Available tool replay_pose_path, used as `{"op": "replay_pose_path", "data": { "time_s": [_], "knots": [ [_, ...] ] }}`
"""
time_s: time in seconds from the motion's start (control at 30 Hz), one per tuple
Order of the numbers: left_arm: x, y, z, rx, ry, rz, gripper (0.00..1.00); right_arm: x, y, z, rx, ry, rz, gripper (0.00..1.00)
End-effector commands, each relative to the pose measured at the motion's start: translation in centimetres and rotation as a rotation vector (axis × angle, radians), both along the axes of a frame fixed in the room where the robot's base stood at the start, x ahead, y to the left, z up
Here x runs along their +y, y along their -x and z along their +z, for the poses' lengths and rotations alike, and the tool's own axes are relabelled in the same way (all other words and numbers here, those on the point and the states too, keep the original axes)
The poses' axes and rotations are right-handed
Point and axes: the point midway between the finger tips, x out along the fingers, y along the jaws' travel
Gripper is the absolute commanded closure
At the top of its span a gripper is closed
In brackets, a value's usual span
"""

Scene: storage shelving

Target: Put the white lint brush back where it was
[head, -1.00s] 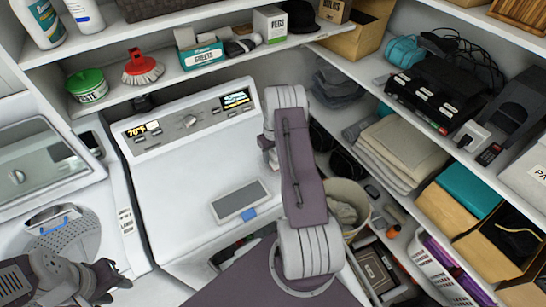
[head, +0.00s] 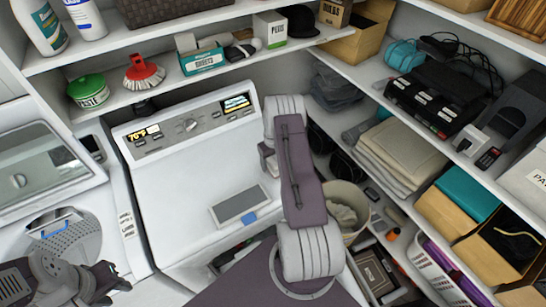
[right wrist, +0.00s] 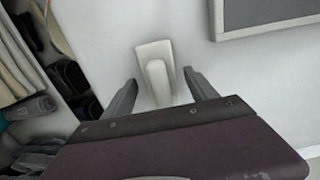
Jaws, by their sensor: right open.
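A white object (right wrist: 157,72), which looks like the white lint brush, shows in the right wrist view against a white surface. It has a broad end and a narrower raised part. My right gripper (right wrist: 160,92) is open, with its two dark fingers on either side of the near part of this object; I cannot tell whether they touch it. In the head view my right arm hides the object and most of that gripper. My left gripper (head: 117,283) is at the lower left, empty, beside the machine; its finger gap is unclear.
A white machine (head: 165,185) with a display panel fills the middle. A shelf above holds a green-lidded tin (head: 89,90), a red scrub brush (head: 144,73), a sheets box (head: 202,58) and a pegs box (head: 270,29). Right shelves hold folded cloths (head: 402,150) and a black device (head: 437,98).

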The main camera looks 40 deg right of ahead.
Motion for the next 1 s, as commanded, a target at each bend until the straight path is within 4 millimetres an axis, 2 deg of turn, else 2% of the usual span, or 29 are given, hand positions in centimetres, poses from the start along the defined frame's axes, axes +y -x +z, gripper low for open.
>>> {"op": "replay_pose_path", "data": {
  "time_s": [0.17, 0.3, 0.43, 0.6, 0.77, 0.87, 0.93, 1.0],
  "knots": [
    [0.0, 0.0, -1.9, 0.001, 0.0, 0.0, 0.64, -0.1, -0.2, 3.2, -0.007, 0.004, 0.0, 0.34],
    [0.0, 0.0, -3.3, 0.001, 0.0, 0.0, 0.64, -0.1, -0.2, 6.9, -0.007, 0.005, 0.0, 0.34],
    [0.0, 0.0, -4.0, 0.001, 0.0, 0.0, 0.64, -0.1, -0.1, 9.7, -0.006, 0.004, 0.0, 0.34],
    [0.0, 0.0, -4.2, 0.0, 0.0, 0.0, 0.64, -0.1, -0.1, 11.6, -0.003, 0.001, 0.0, 0.34],
    [0.0, 0.0, -4.2, 0.0, 0.0, 0.0, 0.64, 0.4, -0.1, 12.1, -0.003, 0.001, 0.003, 0.34],
    [0.0, 0.0, -4.1, 0.0, 0.0, 0.0, 0.64, 4.0, 0.0, 13.3, -0.014, 0.003, 0.026, 0.34],
    [0.0, 0.0, -4.1, 0.0, 0.0, 0.0, 0.64, 8.8, 1.0, 14.5, -0.029, 0.006, 0.052, 0.34],
    [0.0, 0.0, -4.2, 0.0, 0.0, 0.0, 0.64, 14.0, 3.1, 15.6, -0.05, 0.007, 0.079, 0.34]
  ]
}}
